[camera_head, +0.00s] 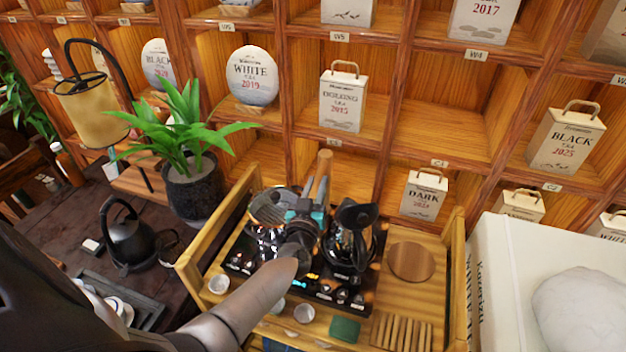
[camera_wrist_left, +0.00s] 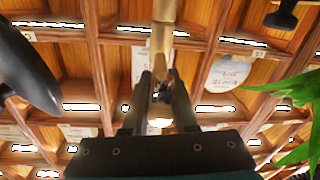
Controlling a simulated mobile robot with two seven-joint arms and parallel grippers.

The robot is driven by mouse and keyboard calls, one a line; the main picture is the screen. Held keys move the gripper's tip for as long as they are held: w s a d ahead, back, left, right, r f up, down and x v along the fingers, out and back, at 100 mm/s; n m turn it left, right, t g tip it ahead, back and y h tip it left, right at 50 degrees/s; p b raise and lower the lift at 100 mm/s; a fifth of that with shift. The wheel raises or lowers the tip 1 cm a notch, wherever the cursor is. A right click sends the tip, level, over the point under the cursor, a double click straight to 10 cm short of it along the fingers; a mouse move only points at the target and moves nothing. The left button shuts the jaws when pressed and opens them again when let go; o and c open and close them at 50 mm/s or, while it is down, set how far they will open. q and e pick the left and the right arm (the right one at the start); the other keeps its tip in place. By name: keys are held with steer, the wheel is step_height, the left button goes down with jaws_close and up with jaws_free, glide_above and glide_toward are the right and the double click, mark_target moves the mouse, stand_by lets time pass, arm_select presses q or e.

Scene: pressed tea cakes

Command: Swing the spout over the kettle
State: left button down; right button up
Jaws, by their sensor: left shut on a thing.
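My left gripper (camera_head: 321,185) reaches in over the wooden tea cart and is shut on a pale wooden piece (camera_head: 325,160) that stands up at the cart's back. In the left wrist view, the gripper's fingers (camera_wrist_left: 160,88) close around the lower end of this wooden piece (camera_wrist_left: 163,40). The spout is not clearly distinguishable; my gripper and wrist cover that area. A dark kettle (camera_head: 352,245) with a black handle stands on the cart's black panel, just right of my gripper. A glass vessel (camera_head: 268,208) shows to the gripper's left, partly covered. My right gripper is not in view.
The cart's wooden rail (camera_head: 218,228) borders the left side. A round wooden lid (camera_head: 411,262) lies at the right. Small white cups (camera_head: 219,284) stand in front. Shelves rise behind.

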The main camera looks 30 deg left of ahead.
arm_select(q)
steer(key=shift+w+d+n+g+y+p, duration=0.25)
steer(key=shift+d+n+y, duration=0.2)
steer(key=shift+y, duration=0.3)
steer(key=shift+w+d+n+g+y+p, duration=0.1)
steer(key=shift+d+n+g+y+p, duration=0.1)
steer(key=shift+d+n+g+y, duration=0.4)
steer(key=shift+a+t, duration=0.25)
steer(key=shift+a, duration=0.05)
steer(key=c, duration=0.7)
jaws_free()
steer(key=p+v, duration=0.1)
steer(key=v, duration=1.4)
steer(key=shift+s+d, duration=0.1)
steer(key=shift+d, duration=0.05)
